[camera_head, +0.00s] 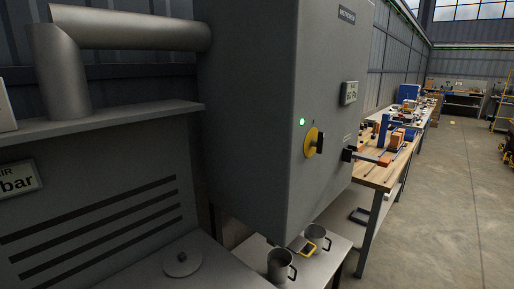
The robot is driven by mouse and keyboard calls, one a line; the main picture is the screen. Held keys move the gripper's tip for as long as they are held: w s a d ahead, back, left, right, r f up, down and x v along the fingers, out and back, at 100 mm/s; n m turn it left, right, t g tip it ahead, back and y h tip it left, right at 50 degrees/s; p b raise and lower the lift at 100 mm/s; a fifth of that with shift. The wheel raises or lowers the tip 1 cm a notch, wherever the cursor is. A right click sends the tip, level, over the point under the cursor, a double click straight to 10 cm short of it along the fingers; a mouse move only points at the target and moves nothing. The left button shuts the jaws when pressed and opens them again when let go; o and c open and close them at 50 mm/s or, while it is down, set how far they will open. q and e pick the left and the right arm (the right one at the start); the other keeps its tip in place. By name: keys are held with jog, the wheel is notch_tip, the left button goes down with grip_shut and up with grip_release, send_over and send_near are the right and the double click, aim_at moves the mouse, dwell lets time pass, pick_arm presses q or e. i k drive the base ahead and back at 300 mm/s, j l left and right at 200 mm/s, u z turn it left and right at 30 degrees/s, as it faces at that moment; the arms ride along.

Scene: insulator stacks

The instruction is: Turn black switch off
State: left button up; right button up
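A black rotary switch (320,143) sits on a round yellow plate (309,142) on the side face of a grey cabinet (255,110). Its handle looks roughly upright. A small green light (302,121) glows just above it. Neither of my grippers shows in the head view.
A small display (349,93) is above right of the switch. Metal mugs (281,265) stand below. A wooden workbench (380,174) with tools stands behind; open floor (445,210) lies right.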

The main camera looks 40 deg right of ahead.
aim_at(319, 143)
jog(key=z, duration=1.85)
jog(key=k, duration=0.05)
